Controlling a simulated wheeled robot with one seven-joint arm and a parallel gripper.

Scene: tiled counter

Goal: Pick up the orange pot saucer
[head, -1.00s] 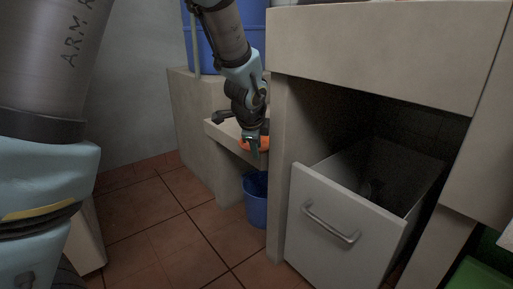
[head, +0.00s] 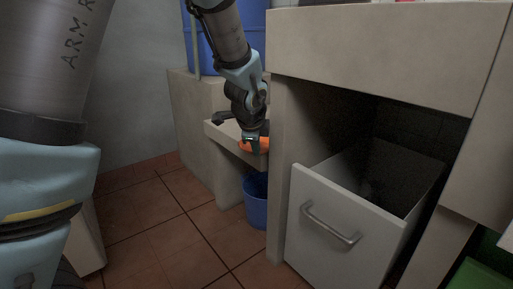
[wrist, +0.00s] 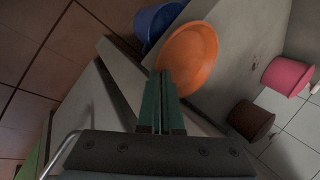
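The orange pot saucer (wrist: 190,50) is a round, shallow dish in the wrist view, above the concrete ledge. In the head view the saucer (head: 256,145) shows partly, just below the arm's end and cut off at the right by the counter wall. My gripper (wrist: 161,78) has its two dark green fingers close together, with their tips at the saucer's near rim. They look shut on that rim, though the contact itself is small and dark. In the head view my gripper (head: 250,138) is over the saucer, its fingertips hidden.
A blue bucket (head: 256,205) stands on the floor below the ledge (head: 225,137). An open white drawer (head: 345,220) juts out at the right. A pink pot (wrist: 287,75) and a brown pot (wrist: 250,119) stand on the tiled counter.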

